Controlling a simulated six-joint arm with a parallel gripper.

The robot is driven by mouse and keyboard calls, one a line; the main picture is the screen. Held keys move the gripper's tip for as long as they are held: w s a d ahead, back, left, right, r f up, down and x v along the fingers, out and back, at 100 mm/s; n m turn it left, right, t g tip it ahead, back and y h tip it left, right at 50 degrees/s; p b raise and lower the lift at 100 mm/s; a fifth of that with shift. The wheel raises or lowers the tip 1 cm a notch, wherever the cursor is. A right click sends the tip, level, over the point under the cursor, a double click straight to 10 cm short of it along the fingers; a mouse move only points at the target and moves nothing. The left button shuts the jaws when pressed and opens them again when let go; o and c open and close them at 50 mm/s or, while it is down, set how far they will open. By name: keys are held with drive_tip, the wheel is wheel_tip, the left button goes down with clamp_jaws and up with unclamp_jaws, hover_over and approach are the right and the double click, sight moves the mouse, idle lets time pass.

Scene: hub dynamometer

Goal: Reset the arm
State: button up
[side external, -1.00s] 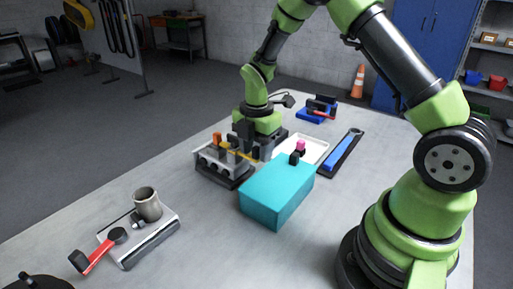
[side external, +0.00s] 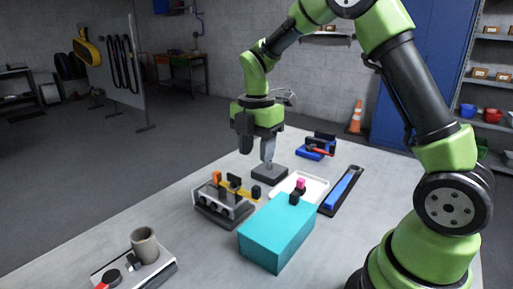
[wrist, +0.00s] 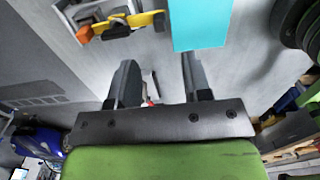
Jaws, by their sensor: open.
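My gripper (side external: 256,153) hangs from my green and black arm, fingers pointing down, above the far part of the table. Its jaws are open in the wrist view (wrist: 158,65), with nothing held between the fingers. In the side view, a dark block (side external: 269,175) lies beneath the right finger; I cannot tell whether they touch. The grey lever fixture (side external: 222,205), with orange, black and yellow parts, stands nearer the camera, apart from the gripper. Its orange and yellow parts (wrist: 128,24) show at the top of the wrist view.
A teal box (side external: 275,238) stands right of the fixture, also in the wrist view (wrist: 201,25). Behind it are a white tray (side external: 315,187), a dark tray with a blue tool (side external: 343,190), and a blue holder (side external: 315,150). A mug (side external: 144,246) stands front left.

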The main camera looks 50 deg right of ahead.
drive_tip(key=shift+r, duration=0.1)
drive_tip(key=s+a+r+m+t+y, duration=0.1)
drive_tip(key=s+a+r+m+t, duration=0.2)
drive_tip(key=s+m, duration=0.6)
drive_tip(key=s+a+r+m+t+y, duration=0.1)
drive_tip(key=s+a+r+m+t, duration=0.3)
drive_tip(key=s+r+m, duration=0.4)
drive_tip(key=s+a+m, duration=0.1)
drive_tip(key=m, duration=0.4)
drive_tip(key=shift+s+r, duration=0.15)
drive_tip(key=shift+r, duration=0.15)
drive_tip(key=shift+d, duration=0.1)
idle(1.1)
